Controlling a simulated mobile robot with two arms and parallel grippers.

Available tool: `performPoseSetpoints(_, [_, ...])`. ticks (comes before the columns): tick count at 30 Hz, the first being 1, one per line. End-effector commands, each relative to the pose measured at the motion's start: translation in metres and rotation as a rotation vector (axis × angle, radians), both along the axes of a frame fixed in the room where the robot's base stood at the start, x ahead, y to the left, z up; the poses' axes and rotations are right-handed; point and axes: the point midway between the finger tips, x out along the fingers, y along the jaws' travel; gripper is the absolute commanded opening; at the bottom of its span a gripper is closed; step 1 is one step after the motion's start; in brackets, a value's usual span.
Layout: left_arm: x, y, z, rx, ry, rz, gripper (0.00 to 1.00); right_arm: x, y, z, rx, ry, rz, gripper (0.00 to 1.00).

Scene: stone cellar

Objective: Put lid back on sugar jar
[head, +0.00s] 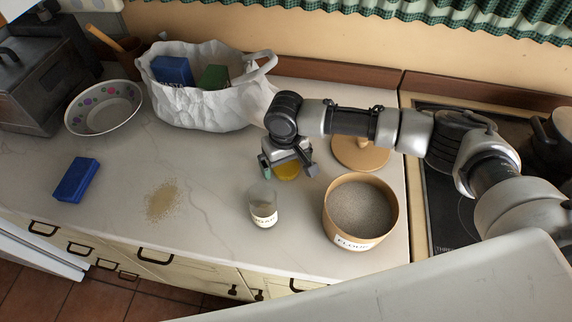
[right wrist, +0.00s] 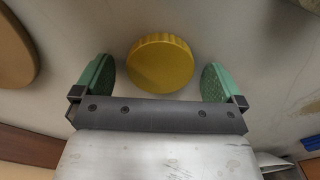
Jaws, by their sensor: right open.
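The small glass sugar jar (head: 263,208) stands upright and open-topped on the counter, with a pale label on its front. The round yellow lid (head: 289,173) lies on the counter behind and right of the jar, partly hidden by my right gripper in the head view. My right gripper (head: 288,166) points down over the lid, open. In the right wrist view the ridged yellow lid (right wrist: 161,63) shows between the two green finger pads, with gaps on both sides. My left gripper is not in view.
The open flour tub (head: 336,222) stands right of the jar. A tan round piece (head: 365,156) lies behind it. A white bag (head: 205,112), patterned bowl (head: 104,118) and blue box (head: 75,179) are left. Spilled grains (head: 162,201) lie left of the jar. The hob (head: 435,205) is right.

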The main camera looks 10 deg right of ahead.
Motion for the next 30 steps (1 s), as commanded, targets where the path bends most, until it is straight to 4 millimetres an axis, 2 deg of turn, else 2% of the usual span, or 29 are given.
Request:
performPoseSetpoints(1, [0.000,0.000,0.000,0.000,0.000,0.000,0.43,0.000,0.000,0.000,0.000,0.000,0.000,0.95])
performPoseSetpoints(9, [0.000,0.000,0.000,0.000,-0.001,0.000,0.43,0.000,0.000,0.000,0.000,0.000,0.000,0.54])
performPoseSetpoints(11, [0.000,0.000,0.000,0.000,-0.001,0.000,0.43,0.000,0.000,0.000,0.000,0.000,0.000,0.47])
performPoseSetpoints(22, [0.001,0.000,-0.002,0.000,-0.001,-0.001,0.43,0.001,0.000,0.007,0.001,-0.002,0.000,0.47])
performPoseSetpoints(26, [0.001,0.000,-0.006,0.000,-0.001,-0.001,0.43,0.001,0.000,0.022,0.003,-0.002,0.001,0.47])
performPoseSetpoints(29, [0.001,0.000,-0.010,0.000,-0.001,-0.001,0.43,0.001,0.000,0.042,0.003,-0.004,0.001,0.47])
performPoseSetpoints(30, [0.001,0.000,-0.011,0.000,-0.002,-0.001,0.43,-0.001,-0.012,0.046,-0.001,-0.002,-0.004,0.47])
